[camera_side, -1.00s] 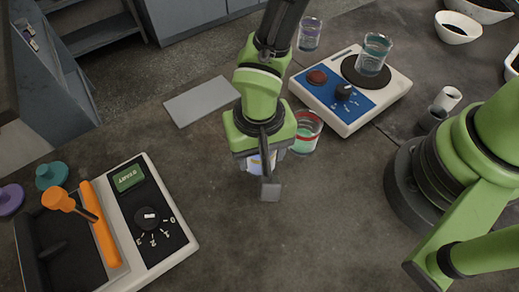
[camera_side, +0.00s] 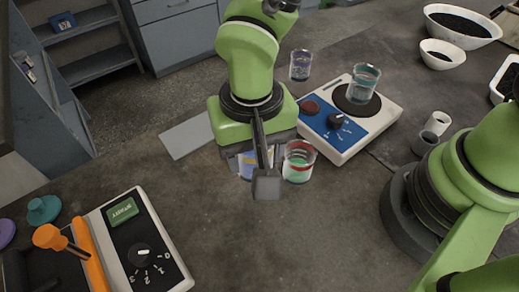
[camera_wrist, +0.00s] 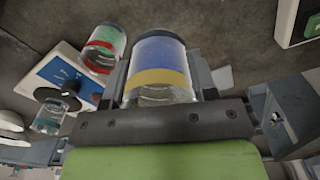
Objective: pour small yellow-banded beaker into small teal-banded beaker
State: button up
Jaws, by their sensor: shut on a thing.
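The small yellow-banded beaker (camera_wrist: 160,62), with blue contents, is between the fingers of my gripper (camera_wrist: 162,84), which is shut on it. In the side view the beaker (camera_side: 246,166) shows only partly, behind a finger of my gripper (camera_side: 258,168). I cannot tell its exact tilt or height above the bench. The small teal-banded beaker (camera_side: 364,86) stands upright on the hotplate's dark disc, up and to the right of my gripper. It also shows at the left of the wrist view (camera_wrist: 48,120).
A red-banded beaker (camera_side: 299,163) stands just right of my gripper. A purple-banded beaker (camera_side: 301,67) stands behind it. The blue-and-white hotplate (camera_side: 346,148) carries the teal-banded beaker.

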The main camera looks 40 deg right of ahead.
jog(key=shift+r, duration=2.85)
jog(key=shift+w+d+r, duration=0.15)
jog(key=shift+w+d, duration=0.05)
jog(key=shift+d, duration=0.05)
jog(key=w+d, duration=0.4)
jog(key=d, duration=0.5)
jog(key=w+d, duration=0.5)
jog(key=d, duration=0.5)
jog(key=s+d, duration=0.1)
jog(key=d, duration=1.1)
jog(key=s+d, duration=0.5)
jog(key=d, duration=0.4)
jog(key=f, duration=0.9)
jog(key=shift+w+d, duration=0.2)
jog(key=shift+a+r, duration=0.1)
